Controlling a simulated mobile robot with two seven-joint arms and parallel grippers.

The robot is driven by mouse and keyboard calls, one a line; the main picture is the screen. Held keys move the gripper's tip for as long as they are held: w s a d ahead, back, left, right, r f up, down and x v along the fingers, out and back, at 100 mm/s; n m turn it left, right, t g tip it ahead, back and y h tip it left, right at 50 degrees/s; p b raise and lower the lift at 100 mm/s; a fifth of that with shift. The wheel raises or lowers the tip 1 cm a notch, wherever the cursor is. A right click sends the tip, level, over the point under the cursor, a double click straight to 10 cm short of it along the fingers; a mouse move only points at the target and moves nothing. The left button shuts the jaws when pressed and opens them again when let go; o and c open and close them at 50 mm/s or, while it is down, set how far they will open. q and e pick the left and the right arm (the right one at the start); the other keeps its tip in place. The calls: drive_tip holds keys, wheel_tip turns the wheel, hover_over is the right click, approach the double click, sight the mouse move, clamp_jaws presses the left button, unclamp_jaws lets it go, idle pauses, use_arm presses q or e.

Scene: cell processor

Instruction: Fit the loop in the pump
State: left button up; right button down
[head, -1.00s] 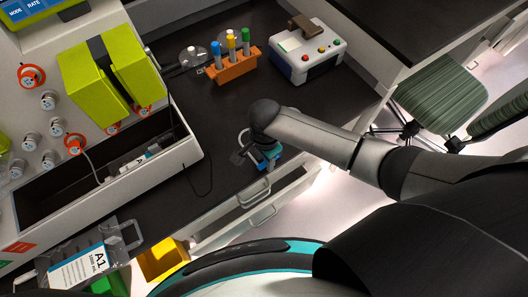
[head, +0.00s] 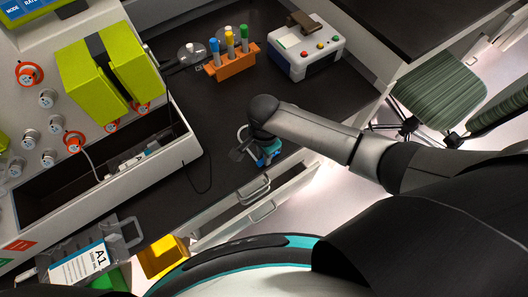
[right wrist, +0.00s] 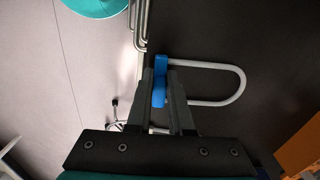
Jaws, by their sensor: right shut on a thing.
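The loop is a pale U-shaped tube (right wrist: 238,82) with a blue end piece (right wrist: 160,66), in the right wrist view. My right gripper (right wrist: 160,88) is shut on the blue piece, and the tube's bend sticks out to the right. In the head view my right gripper (head: 245,152) is low over the dark worktop near its front edge, with the loop mostly hidden by the wrist. A yellow-green two-part housing (head: 88,72) with a dark gap between its halves, seemingly the pump, stands on the machine's panel at left, well apart from the gripper. My left gripper is not in view.
An orange rack (head: 232,68) with coloured-cap tubes and a white device with buttons (head: 308,50) stand at the back. A deep open trough (head: 190,150) lies below the panel. A bag labelled A1 (head: 80,268) and a yellow bin (head: 163,258) are at lower left.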

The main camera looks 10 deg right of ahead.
wheel_tip(320, 180, up, 20)
drive_tip(key=p, duration=0.5)
drive_tip(key=shift+f+p, duration=0.15)
drive_tip(key=shift+p, duration=0.15)
drive_tip(key=c, duration=1.3)
unclamp_jaws()
clamp_jaws()
drive_tip(key=shift+w, duration=0.1)
